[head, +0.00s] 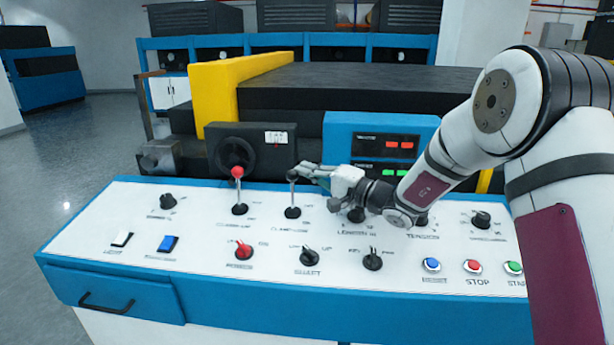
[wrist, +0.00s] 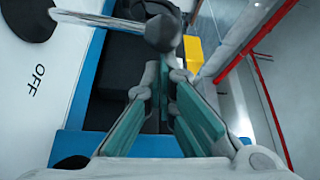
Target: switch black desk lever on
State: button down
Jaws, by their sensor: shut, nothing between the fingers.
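The black desk lever (head: 292,198) stands nearly upright on the white panel, on a round black base with a metal shaft and a dark knob. My gripper (head: 304,170) is shut and empty, just right of the knob. In the wrist view the dark knob (wrist: 162,33) is just beyond the fingertips of my gripper (wrist: 166,72). The shaft runs left to the base, with the word OFF printed on the panel near it. I cannot tell whether the fingertips touch the knob.
A red-knobbed lever (head: 238,190) stands close to the left. A red rotary knob (head: 244,251) and a black one (head: 310,257) sit in front. A dark box with a handwheel (head: 236,154) and a blue display unit (head: 380,126) stand behind the panel.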

jog(key=s+n+y+b, duration=0.1)
jog(key=s+n+b, duration=0.1)
jog(key=b, duration=0.2)
jog(key=s+n+y+b, duration=0.1)
jog(key=n+b, duration=0.1)
jog(key=b, duration=0.3)
jog(key=s+n+y+b, duration=0.1)
jog(key=s+n+b, duration=0.1)
jog(key=b, duration=0.3)
jog(key=shift+s+a+n+g+y, duration=0.1)
jog(key=shift+s+n+g+y, duration=0.2)
jog(key=shift+n, duration=0.3)
jog(key=shift+r+b, duration=0.1)
jog(key=shift+b, duration=0.2)
notch_tip(320, 180, up, 10)
jog(key=shift+s, duration=0.1)
